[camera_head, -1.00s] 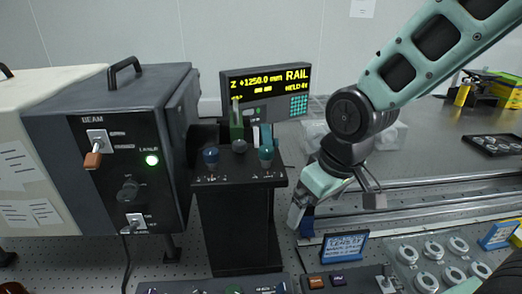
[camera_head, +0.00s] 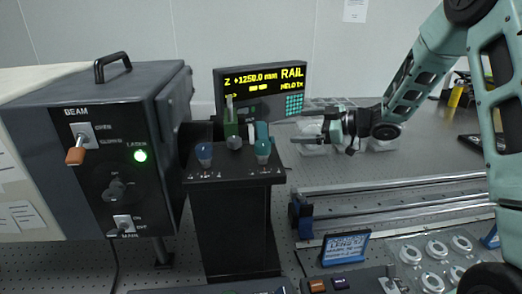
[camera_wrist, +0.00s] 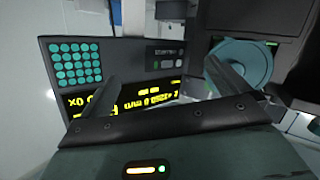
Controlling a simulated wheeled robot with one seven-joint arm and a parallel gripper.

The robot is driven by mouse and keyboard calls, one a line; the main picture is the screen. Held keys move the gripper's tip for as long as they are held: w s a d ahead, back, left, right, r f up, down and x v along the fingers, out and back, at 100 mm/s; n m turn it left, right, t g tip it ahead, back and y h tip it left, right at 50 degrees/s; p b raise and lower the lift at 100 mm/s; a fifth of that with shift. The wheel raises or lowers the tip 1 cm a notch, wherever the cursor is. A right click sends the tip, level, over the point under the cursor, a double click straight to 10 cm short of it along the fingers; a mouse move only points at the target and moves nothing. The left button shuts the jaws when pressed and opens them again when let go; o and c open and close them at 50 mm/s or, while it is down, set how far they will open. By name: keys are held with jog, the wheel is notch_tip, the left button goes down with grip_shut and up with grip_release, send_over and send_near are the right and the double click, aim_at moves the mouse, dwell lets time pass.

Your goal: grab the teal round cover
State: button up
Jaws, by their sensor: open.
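The teal round cover (camera_wrist: 236,64) shows in the wrist view as a disc facing the camera, right of centre. One finger overlaps its lower part. In the head view, a narrow teal shape (camera_head: 262,131) behind the teal knob on the black stand may be this cover seen edge-on; I cannot be sure. My gripper (camera_head: 297,126) is open, pointing left, right of the stand top and in front of the rail display. In the wrist view my gripper (camera_wrist: 170,88) shows no object between its fingers, and the cover lies toward the right finger.
The rail display (camera_head: 262,90) stands close behind my gripper. The black stand (camera_head: 234,215) carries a blue knob (camera_head: 204,153), a teal knob (camera_head: 263,150) and a green upright (camera_head: 230,118). The beam box (camera_head: 95,140) is left. Rails (camera_head: 400,190) run along the right.

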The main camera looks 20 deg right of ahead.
jog(key=s+d+n+g+y, duration=0.2)
jog(key=s+n+g+y, duration=0.3)
jog(key=s+g+y, duration=0.25)
jog(key=shift+h, duration=0.45)
jog(key=shift+w+a+f+p, duration=0.25)
jog(key=shift+w+a+p, duration=0.45)
jog(key=shift+a, duration=2.05)
jog(key=shift+w+a+f+p, duration=0.35)
jog(key=shift+a+p, duration=0.55)
jog(key=shift+a, duration=1.9)
jog(key=shift+w+a+f+p, duration=0.15)
jog(key=shift+w+a+p, duration=0.6)
jog(key=shift+a, duration=2)
jog(key=shift+s, duration=0.1)
jog(key=c, duration=0.8)
